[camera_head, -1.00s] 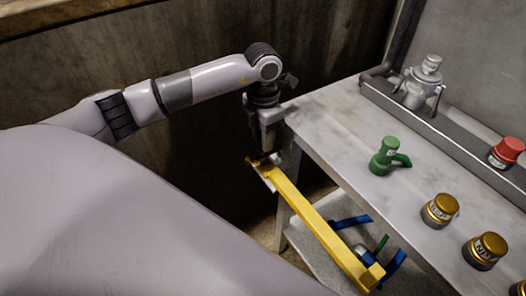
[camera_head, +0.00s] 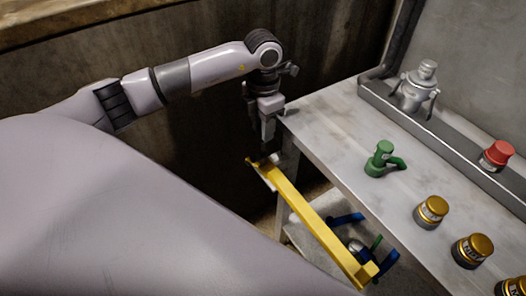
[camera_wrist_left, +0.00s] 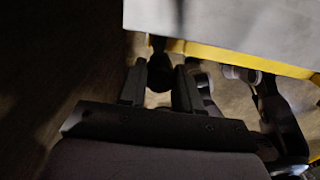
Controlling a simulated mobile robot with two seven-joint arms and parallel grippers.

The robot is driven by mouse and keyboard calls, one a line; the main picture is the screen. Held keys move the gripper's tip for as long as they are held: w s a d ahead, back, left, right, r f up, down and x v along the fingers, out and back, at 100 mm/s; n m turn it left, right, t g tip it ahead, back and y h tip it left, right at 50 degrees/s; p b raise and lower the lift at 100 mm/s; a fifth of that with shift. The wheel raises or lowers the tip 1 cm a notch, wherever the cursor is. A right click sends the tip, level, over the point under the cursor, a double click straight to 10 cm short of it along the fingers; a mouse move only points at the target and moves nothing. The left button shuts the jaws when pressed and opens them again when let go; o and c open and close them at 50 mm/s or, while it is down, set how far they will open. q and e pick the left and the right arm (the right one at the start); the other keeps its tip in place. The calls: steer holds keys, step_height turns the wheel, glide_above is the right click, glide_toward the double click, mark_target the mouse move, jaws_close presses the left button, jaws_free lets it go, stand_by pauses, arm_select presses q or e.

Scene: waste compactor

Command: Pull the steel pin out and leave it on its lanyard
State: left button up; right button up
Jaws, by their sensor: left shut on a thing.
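My left gripper (camera_head: 268,140) points down just above the upper end of a yellow bar (camera_head: 315,220), beside the near left corner of the grey table. In the left wrist view, its two fingers (camera_wrist_left: 160,90) are shut on a small dark rounded piece (camera_wrist_left: 160,72), taken to be the steel pin's head. The pin's shaft and lanyard are too dark and small to make out. A pale piece (camera_head: 268,175) sits at the bar's upper end. The yellow edge (camera_wrist_left: 230,56) runs close beyond the fingers. My right gripper is not in view.
The table (camera_head: 335,135) holds a green handled fitting (camera_head: 382,158), several gold-capped knobs (camera_head: 431,211), a red knob (camera_head: 497,153) and a silver fitting (camera_head: 418,85). Blue parts (camera_head: 385,268) lie below the bar's lower end. A dark wall stands behind the arm.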

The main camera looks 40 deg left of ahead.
arm_select(q)
steer(key=shift+r+p, duration=0.6)
steer(key=shift+r, duration=0.35)
steer(key=shift+r+p, duration=0.4)
steer(key=shift+r, duration=0.2)
steer(key=shift+r+p, duration=0.3)
steer(key=shift+r, duration=0.1)
steer(key=shift+r+p, duration=1.4)
steer(key=shift+r, duration=0.6)
step_height(320, 180, up, 2)
steer(key=shift+r+p, duration=0.25)
steer(key=shift+p, duration=0.6)
steer(key=shift+d, duration=0.15)
